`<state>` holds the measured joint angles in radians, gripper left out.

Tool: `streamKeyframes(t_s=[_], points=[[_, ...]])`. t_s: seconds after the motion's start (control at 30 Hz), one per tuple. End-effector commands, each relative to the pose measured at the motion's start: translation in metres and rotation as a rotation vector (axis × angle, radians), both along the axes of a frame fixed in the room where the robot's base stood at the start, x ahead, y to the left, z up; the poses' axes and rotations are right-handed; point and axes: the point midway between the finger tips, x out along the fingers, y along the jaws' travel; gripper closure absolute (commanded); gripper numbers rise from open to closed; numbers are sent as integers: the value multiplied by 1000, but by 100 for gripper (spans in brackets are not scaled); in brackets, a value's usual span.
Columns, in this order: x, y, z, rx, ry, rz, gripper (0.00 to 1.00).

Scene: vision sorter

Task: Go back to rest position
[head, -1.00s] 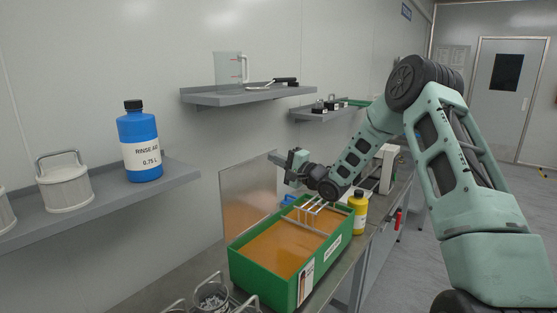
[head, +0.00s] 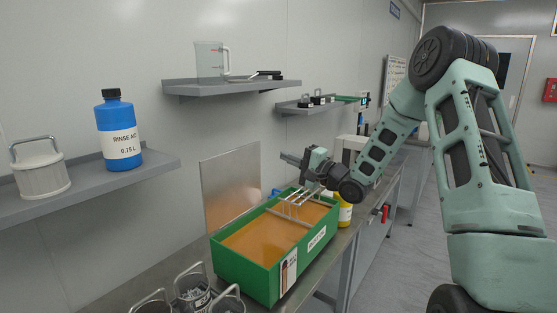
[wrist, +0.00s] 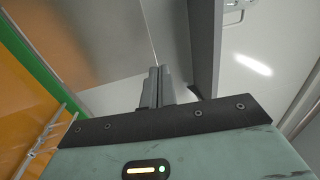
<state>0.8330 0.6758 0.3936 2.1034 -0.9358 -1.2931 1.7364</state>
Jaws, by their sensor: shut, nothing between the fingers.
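My gripper (head: 289,160) is shut and empty in the head view. It is above the far side of the green tank, pointing left toward the wall. In the wrist view my gripper's fingers (wrist: 156,86) are pressed together with nothing between them. My pale green arm comes in from the right and bends down to the gripper.
A green tank (head: 246,283) of orange liquid with a wire rack (head: 296,208) stands on the metal bench. A metal panel (head: 231,185) stands behind it. A yellow bottle (head: 345,213) is beside it. Wall shelves (head: 235,88) hold a jug (head: 211,62); a blue bottle (head: 118,130) is at left.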

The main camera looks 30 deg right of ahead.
Motion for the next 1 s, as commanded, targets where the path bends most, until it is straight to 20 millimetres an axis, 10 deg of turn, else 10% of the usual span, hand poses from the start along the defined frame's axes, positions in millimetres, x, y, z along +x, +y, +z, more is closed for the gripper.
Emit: streamKeyframes(t_s=[0.37,0.67,0.87,1.0], points=[[-6,5,0,-22,10,2,100],[-6,152,-32,-605,259,66,100],[-85,251,-62,-1107,428,296,100],[-174,297,-76,-1417,500,560,100]])
